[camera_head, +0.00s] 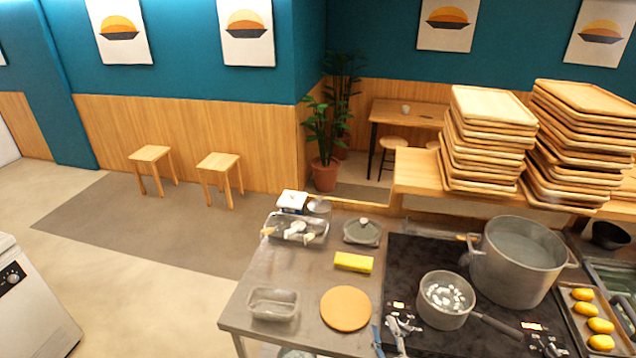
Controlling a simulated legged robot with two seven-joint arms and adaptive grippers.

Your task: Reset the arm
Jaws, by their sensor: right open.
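My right gripper (547,345) shows at the bottom edge, right of the pot handle, small and partly cut off, with its jaws open and nothing seen in them. My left gripper (402,328) is at the front left corner of the black cooktop, with its fingers spread apart and no object visible between them. The small pot (440,314) with white pieces in it stands on the cooktop between the two grippers. Both grippers appear apart from it. Most of both arms is out of view.
A large pot (518,262) stands behind the small one, whose handle (497,326) points right. A tray (573,317) with yellow items is at right. A round board (346,308), yellow block (353,262) and clear container (273,304) lie on the left counter. Tray stacks (490,140) stand behind.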

